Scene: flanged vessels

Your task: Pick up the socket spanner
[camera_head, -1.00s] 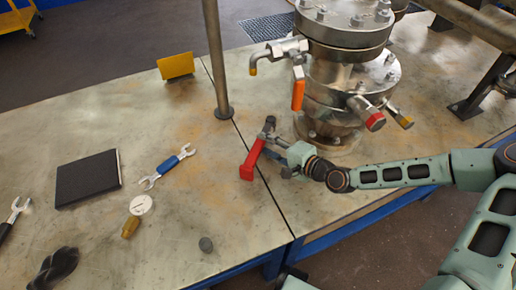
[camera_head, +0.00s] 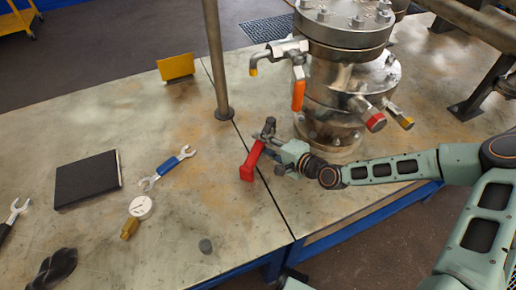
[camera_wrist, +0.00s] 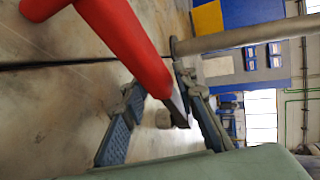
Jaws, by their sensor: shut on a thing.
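A red-handled tool (camera_head: 250,163), which I take to be the socket spanner, is by the foot of the flanged vessel, next to the dark table seam. My gripper (camera_head: 268,141) reaches it from the right and is shut on it near its upper end. In the wrist view the red bar (camera_wrist: 138,45) slants between the two fingers of my gripper (camera_wrist: 157,84), with a dark end lower down. The fingers stay apart with the tool between them. I cannot tell whether the tool still touches the table.
The steel flanged vessel (camera_head: 335,95), with an orange-handled valve (camera_head: 298,95), stands close behind my gripper. An upright post (camera_head: 215,65) is to the left.

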